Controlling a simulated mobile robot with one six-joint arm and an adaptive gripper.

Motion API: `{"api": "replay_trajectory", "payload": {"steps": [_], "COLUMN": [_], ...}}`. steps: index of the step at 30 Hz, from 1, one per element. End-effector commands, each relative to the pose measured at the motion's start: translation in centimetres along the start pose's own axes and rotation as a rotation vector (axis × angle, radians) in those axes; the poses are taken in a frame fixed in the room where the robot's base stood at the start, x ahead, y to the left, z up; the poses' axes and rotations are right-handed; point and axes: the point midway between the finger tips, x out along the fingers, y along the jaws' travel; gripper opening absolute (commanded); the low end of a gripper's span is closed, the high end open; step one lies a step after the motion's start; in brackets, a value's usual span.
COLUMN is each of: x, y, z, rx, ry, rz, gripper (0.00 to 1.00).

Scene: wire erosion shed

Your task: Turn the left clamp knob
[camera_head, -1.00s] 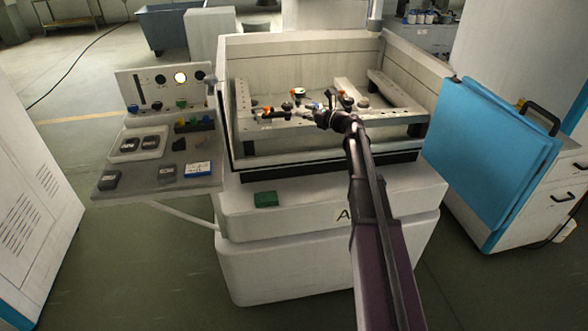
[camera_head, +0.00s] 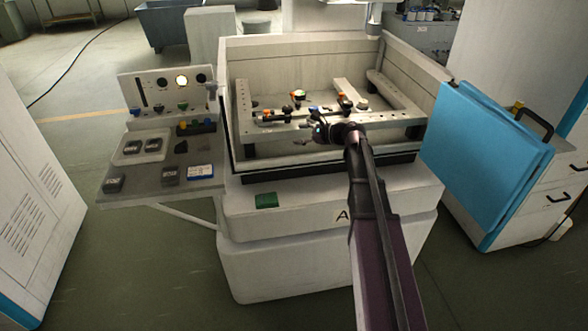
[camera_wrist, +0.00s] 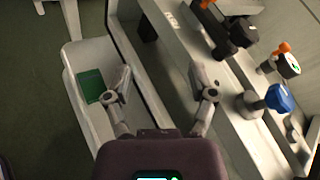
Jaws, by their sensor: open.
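In the wrist view, my gripper (camera_wrist: 160,72) is open and empty, its fingers wide apart over the tank's front edge. In the head view, my gripper (camera_head: 318,132) is just in front of the clamping frame (camera_head: 345,125). A black clamp with black knobs (camera_wrist: 243,32) sits on the frame at the top of the wrist view; an orange part (camera_wrist: 206,3) shows beside it. This clamp (camera_head: 268,114) is at the frame's left in the head view. No knob is between the fingers.
A round green-and-white part with orange (camera_head: 298,95) stands behind the front bar. Tank walls (camera_head: 300,55) surround the frame. A green block (camera_head: 266,201) lies on the front ledge. A control shelf (camera_head: 150,185) stands left, a blue door panel (camera_head: 485,155) right.

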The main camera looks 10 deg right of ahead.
Motion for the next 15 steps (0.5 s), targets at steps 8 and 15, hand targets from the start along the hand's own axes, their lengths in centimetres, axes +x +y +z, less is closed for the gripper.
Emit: {"api": "replay_trajectory", "payload": {"steps": [8, 15], "x": [-0.1, -0.6], "y": [3.9, 7.2], "z": [1.3, 2.0], "rx": [-0.205, -0.385], "ry": [0.093, 0.166], "rz": [0.115, 0.229], "gripper": [0.72, 0.72]}}
